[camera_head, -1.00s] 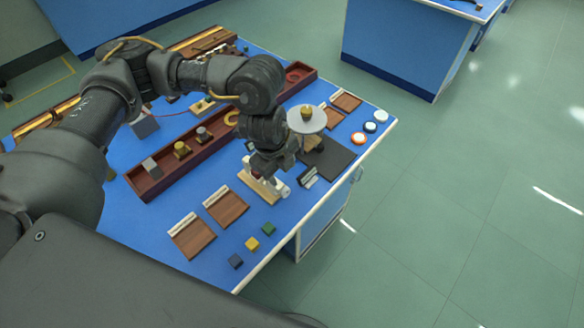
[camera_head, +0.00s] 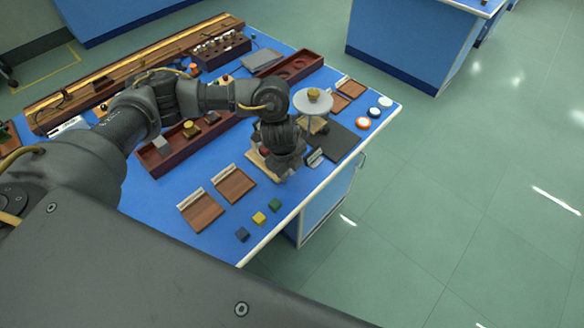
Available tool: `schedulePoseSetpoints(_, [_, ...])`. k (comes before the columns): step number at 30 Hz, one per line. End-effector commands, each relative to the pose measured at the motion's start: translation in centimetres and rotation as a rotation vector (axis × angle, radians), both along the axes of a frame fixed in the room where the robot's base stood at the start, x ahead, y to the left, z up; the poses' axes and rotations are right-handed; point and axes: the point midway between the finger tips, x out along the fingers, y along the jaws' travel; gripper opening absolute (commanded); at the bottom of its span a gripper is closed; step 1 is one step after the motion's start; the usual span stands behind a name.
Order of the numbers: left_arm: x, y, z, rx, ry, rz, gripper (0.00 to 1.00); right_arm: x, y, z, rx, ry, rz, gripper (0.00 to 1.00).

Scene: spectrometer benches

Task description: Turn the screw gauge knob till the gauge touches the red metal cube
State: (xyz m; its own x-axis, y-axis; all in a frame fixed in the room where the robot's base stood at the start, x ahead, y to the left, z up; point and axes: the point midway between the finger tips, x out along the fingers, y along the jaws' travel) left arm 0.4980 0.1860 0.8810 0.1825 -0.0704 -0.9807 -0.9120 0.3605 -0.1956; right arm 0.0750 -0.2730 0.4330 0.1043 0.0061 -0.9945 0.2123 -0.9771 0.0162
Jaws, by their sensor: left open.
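The screw gauge's pale wooden base (camera_head: 256,163) shows beside and below my left gripper on the blue bench. My left gripper (camera_head: 286,172) is open and pointing down over the right end of the gauge. The wrist and gripper cover most of the gauge, including its knob, so I cannot tell whether the jaws touch the knob. A small reddish patch (camera_head: 265,152) shows beside the gripper; it may be the red metal cube. The gap between gauge and cube is hidden. My right gripper is not in view.
Blue (camera_head: 242,234), yellow (camera_head: 259,218) and green (camera_head: 275,205) cubes lie near the bench's front edge. Two brown trays (camera_head: 234,186) lie left of the gauge. A round-topped stand (camera_head: 312,102) and a dark mat (camera_head: 338,142) are close on the right. A long dark-red box (camera_head: 160,163) lies behind.

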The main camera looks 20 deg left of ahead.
Motion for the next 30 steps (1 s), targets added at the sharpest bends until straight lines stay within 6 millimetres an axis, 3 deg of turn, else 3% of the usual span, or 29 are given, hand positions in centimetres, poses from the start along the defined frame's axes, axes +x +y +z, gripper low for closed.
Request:
schedulePoseSetpoints(3, [0.0, -0.1, -0.1, 0.0, -0.001, -0.001, 0.52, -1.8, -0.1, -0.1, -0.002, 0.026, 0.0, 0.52])
schedulePoseSetpoints(7, [0.0, -0.1, 0.0, -0.001, -0.001, -0.002, 0.51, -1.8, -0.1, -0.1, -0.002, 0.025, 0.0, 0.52])
schedulePoseSetpoints(17, [0.0, -0.1, -0.1, -0.001, 0.0, -0.002, 0.08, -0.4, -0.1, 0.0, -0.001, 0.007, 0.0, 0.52])
schedulePoseSetpoints(30, [0.3, -0.2, 0.2, 0.079, 0.193, -0.001, 0.08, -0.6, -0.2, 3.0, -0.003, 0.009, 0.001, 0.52])
